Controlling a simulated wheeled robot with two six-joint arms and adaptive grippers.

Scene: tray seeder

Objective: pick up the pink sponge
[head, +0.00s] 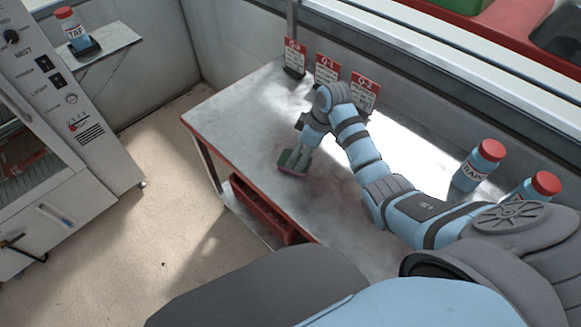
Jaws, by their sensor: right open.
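The sponge (289,167) lies on the grey table near its left side. It looks dark green on top with a thin pinkish edge below. My right gripper (300,153) points down at the sponge, with its fingers open at the sponge's far right side. The fingers overlap part of the sponge in the picture, and I cannot tell whether they touch it. My left gripper is out of view.
Three red-and-white tag cards, one of them (326,69), stand along the table's back. Bottles with red caps (478,165) stand at the table's right. A red crate (262,212) sits on the shelf below. The table's front left surface (228,125) is clear.

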